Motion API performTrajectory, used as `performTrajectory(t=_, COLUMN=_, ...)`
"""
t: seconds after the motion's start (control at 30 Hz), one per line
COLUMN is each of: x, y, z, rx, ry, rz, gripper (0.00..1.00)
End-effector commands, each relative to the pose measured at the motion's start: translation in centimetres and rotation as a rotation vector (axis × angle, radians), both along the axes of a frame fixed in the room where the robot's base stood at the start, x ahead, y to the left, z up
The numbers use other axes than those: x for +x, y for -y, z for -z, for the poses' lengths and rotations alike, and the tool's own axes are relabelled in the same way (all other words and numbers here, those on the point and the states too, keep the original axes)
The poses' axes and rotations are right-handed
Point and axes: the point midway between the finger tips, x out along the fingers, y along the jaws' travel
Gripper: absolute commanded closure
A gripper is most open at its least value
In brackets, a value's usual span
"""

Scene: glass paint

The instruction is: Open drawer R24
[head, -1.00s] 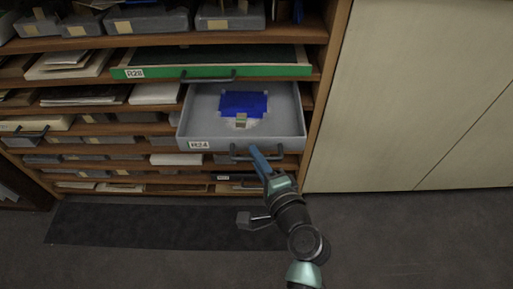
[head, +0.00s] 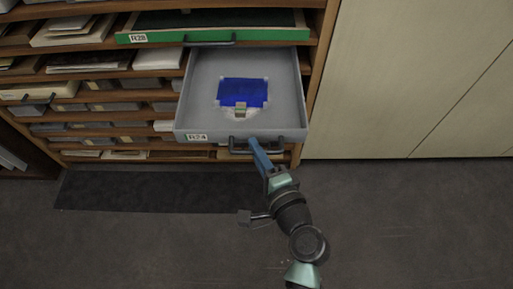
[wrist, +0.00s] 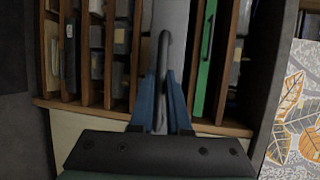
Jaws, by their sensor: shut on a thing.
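Drawer R24 (head: 290,95) is a grey tray-like drawer that sticks well out of the wooden cabinet in the head view. Its label reads R24 on the left of its front. A blue sheet (head: 242,92) and a small pale item with a tag (head: 240,109) lie inside it. Its dark bar handle (head: 268,145) is on the front and also shows in the wrist view (wrist: 163,55). My gripper (head: 257,150) has blue fingers shut on this handle; in the wrist view the fingers (wrist: 161,95) stand on both sides of the bar.
Above is the green-fronted drawer R28 (head: 215,37), partly out. Other shelves hold grey boxes and papers. A pale drawer with a handle (head: 38,93) is at left. Pale cabinet doors (head: 400,80) stand at right. A dark mat (head: 150,190) lies on the open grey floor.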

Motion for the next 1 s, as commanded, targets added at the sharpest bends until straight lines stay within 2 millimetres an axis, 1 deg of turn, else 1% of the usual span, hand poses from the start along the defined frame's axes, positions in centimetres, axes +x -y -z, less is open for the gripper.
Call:
performTrajectory(t=0.03, x=0.0, y=0.1, z=0.0, rx=-0.001, ry=0.001, rz=0.002, gripper=1.00)
performTrajectory(t=0.07, x=0.0, y=0.1, z=0.0, rx=-0.001, ry=0.001, rz=0.002, gripper=0.82)
performTrajectory(t=0.2, x=0.0, y=0.1, z=0.0, rx=0.000, ry=0.001, rz=0.002, gripper=0.56)
performTrajectory(t=0.5, x=0.0, y=0.1, z=0.0, rx=0.000, ry=0.000, rz=0.001, gripper=0.55)
performTrajectory(t=0.63, x=-0.9, y=0.4, z=-0.2, rx=0.001, ry=-0.002, rz=0.002, gripper=0.55)
performTrajectory(t=0.77, x=-3.0, y=1.3, z=-0.7, rx=0.000, ry=-0.003, rz=0.004, gripper=0.55)
performTrajectory(t=1.0, x=-7.9, y=3.4, z=-1.7, rx=0.001, ry=-0.002, rz=0.005, gripper=0.55)
